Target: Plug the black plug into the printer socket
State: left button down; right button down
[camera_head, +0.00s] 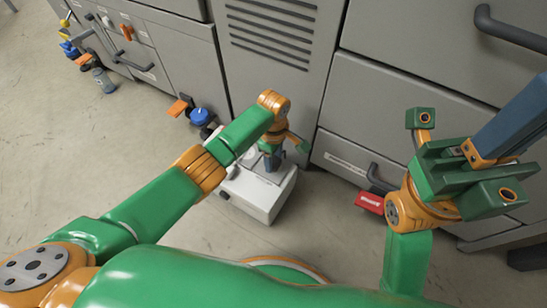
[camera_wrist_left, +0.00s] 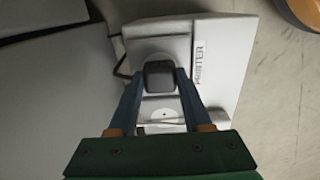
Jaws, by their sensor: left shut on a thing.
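My left gripper (camera_head: 272,162) reaches down over a white box (camera_head: 262,200) on the floor. In the left wrist view, the gripper (camera_wrist_left: 160,82) has its blue fingers closed on the dark, rounded black plug (camera_wrist_left: 160,75). The plug is over a raised white panel on the box, beside the label PRINTER (camera_wrist_left: 199,62). I cannot tell whether the plug is seated, and the printer socket beneath it is hidden. A pale round fitting (camera_wrist_left: 165,114) shows between the fingers. My right gripper (camera_head: 520,115) is raised at the right, away from the box, its fingertips unclear.
Grey cabinets (camera_head: 170,60) with vents and dark handles stand behind the box. A red item (camera_head: 370,202) is near the floor at right. Blue and orange fittings (camera_head: 200,116) are at the cabinet base. A dark cable (camera_wrist_left: 119,62) runs beside the panel.

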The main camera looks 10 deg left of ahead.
pick_arm(q)
jog(key=shift+f, duration=0.25)
dwell(0.4)
grip_release()
dwell(0.4)
